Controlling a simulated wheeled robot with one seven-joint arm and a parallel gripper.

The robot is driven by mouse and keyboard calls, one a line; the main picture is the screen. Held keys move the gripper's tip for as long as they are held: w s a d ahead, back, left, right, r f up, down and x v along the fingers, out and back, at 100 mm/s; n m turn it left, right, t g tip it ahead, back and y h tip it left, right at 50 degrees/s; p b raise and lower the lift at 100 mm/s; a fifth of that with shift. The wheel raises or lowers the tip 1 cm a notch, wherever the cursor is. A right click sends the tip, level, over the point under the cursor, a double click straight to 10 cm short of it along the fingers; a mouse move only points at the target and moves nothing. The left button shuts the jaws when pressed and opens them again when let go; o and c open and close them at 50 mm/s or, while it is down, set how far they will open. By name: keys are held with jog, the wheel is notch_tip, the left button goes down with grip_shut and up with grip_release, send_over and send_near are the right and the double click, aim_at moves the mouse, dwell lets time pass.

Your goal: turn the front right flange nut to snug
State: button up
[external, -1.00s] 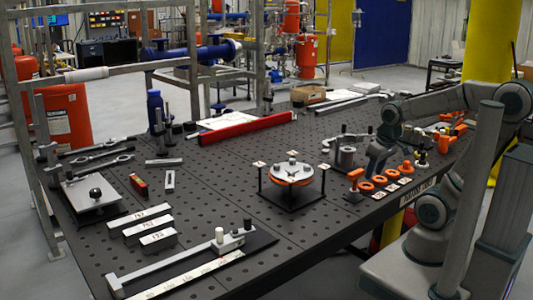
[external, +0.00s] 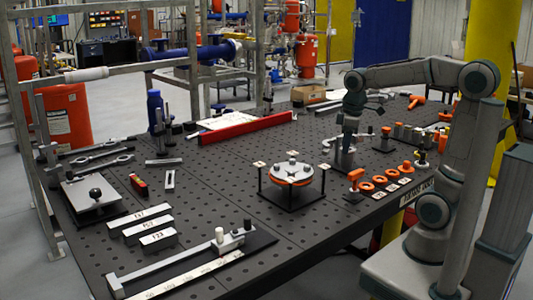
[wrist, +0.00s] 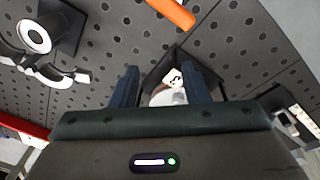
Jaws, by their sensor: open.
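The flange (external: 292,172), an orange disc with a silver top and small raised nuts, sits on a black stand with a thin post at each corner. I cannot pick out its front right nut clearly at this size. My gripper (external: 349,125) points down, behind and to the right of the flange, beside a grey metal piece. In the wrist view my gripper (wrist: 165,75) is open, its two dark fingers apart. A white tag (wrist: 173,78) and a pale rounded part show between the fingers. The gripper body hides what lies below them.
Orange rings (external: 367,186) and tags lie right of the flange. A red bar (external: 245,128) lies at the back. Grey labelled blocks (external: 147,226) and a long metal fixture (external: 180,263) stand at the front left. The perforated table (external: 225,185) is bare left of the flange.

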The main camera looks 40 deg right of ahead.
aim_at(307, 166)
jog(key=w+a+r+n+g, duration=0.2)
jog(key=w+a+r+n, duration=0.55)
jog(key=a+n, duration=0.2)
jog(key=shift+n, duration=0.25)
jog(key=f, duration=1.4)
jog(key=shift+w+d+f, duration=0.15)
jog(key=shift+w+f, duration=0.2)
grip_shut()
